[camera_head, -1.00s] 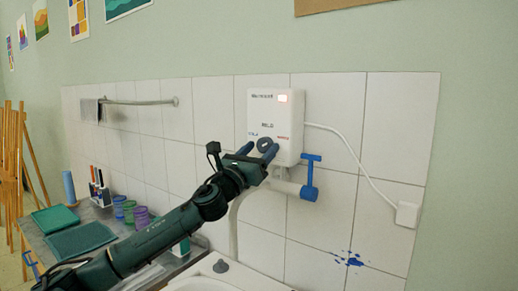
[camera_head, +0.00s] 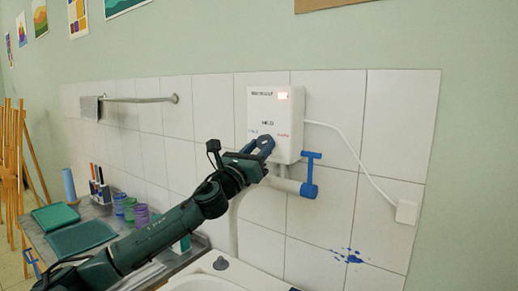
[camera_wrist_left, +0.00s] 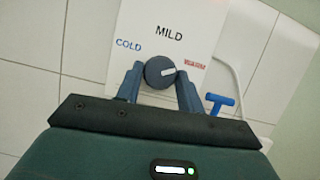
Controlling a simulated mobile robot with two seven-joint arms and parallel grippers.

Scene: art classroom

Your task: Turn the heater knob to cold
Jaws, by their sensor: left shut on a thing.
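The white heater box (camera_head: 270,108) hangs on the tiled wall with a lit red display. Its dark round knob (camera_wrist_left: 153,72) is on the front, below the word MILD, with the blue COLD label to the left and a red label to the right. The knob's white mark points right, slightly up, toward the red label. My left gripper (camera_wrist_left: 160,70) is shut on the knob, one blue finger at each side. In the head view the left gripper (camera_head: 259,144) largely hides the knob. My right gripper is not in view.
A blue-handled valve (camera_head: 311,178) sits on the pipe just below right of the heater. A white cable runs to a wall box (camera_head: 407,212). Below are a white sink (camera_head: 215,281) and a counter with cups (camera_head: 130,209) and green trays (camera_head: 82,238).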

